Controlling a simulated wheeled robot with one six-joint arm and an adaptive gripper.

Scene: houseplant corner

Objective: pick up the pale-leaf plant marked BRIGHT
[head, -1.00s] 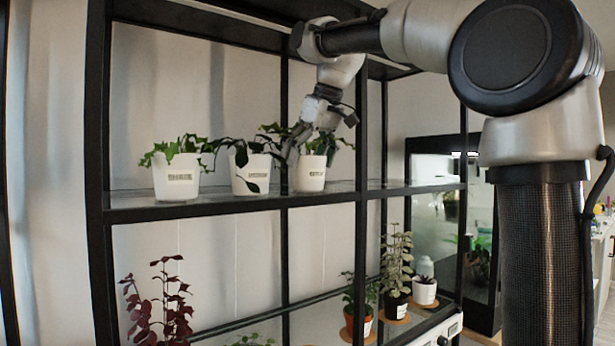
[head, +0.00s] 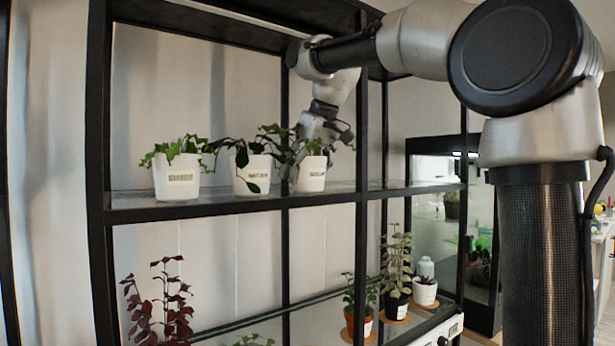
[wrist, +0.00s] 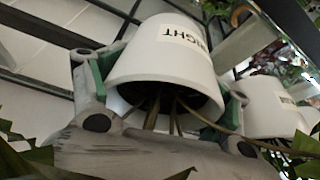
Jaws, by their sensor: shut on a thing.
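The plant marked BRIGHT stands in a white pot (head: 311,174) at the right end of the row on the upper shelf (head: 225,202). In the wrist view the pot (wrist: 160,52) fills the middle, with "RIGHT" readable and the first letter hidden round the curve. My gripper (head: 312,151) reaches down to this pot from above. In the wrist view its green-padded fingers close on both sides of the pot. Stems run from the pot's mouth past the gripper; most leaves are hidden, so their paleness is hard to tell. Any gap beneath the pot is not clear.
Two similar white pots stand to its left, a middle one (head: 251,176) with drooping leaves close by and a farther one (head: 176,178). A black shelf post (head: 361,120) rises just right of the gripper. More plants stand on the lower level, including a dark-red one (head: 160,305).

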